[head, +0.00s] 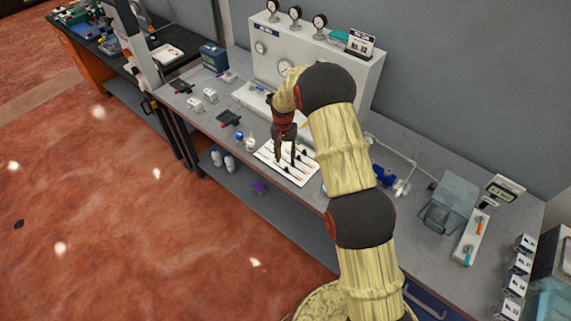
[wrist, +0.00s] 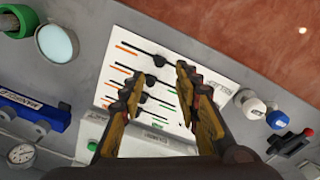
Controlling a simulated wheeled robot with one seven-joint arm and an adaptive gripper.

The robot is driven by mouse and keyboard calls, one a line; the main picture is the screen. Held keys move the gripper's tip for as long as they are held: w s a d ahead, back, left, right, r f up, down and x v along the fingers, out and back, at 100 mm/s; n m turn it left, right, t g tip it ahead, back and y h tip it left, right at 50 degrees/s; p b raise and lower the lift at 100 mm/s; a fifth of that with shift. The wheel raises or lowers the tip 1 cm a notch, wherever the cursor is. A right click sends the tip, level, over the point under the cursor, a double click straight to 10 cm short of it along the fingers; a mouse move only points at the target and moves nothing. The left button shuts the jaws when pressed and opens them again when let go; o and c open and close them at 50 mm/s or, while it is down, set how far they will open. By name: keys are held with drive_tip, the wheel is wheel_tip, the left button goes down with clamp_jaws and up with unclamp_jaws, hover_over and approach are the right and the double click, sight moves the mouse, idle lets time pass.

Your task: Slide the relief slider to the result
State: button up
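The white slider panel (wrist: 205,75) lies on the bench below my gripper. It carries several parallel slots with black knobs and short orange and green marks at their ends. One black knob (wrist: 158,60) shows just beyond my fingertips, and another knob (wrist: 150,80) shows between them. I cannot read which one is the relief slider. My gripper (wrist: 160,76) is open and empty, pointing down over the panel. In the head view, my gripper (head: 282,160) is over the panel (head: 298,176), which it partly hides. Whether the fingertips touch the panel or a knob is unclear.
A white gauge cabinet (head: 357,75) stands behind the panel. White and blue knobs (head: 245,140) and a black-and-red lever (head: 229,118) sit left of it.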

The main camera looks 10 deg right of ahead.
sight(286, 168)
wheel_tip(286, 168, down, 7)
drive_tip(key=shift+d+r+p, duration=0.1)
drive_tip(key=shift+d+p, duration=0.05)
drive_tip(key=shift+p, duration=0.25)
drive_tip(key=shift+c, duration=0.6)
clamp_jaws()
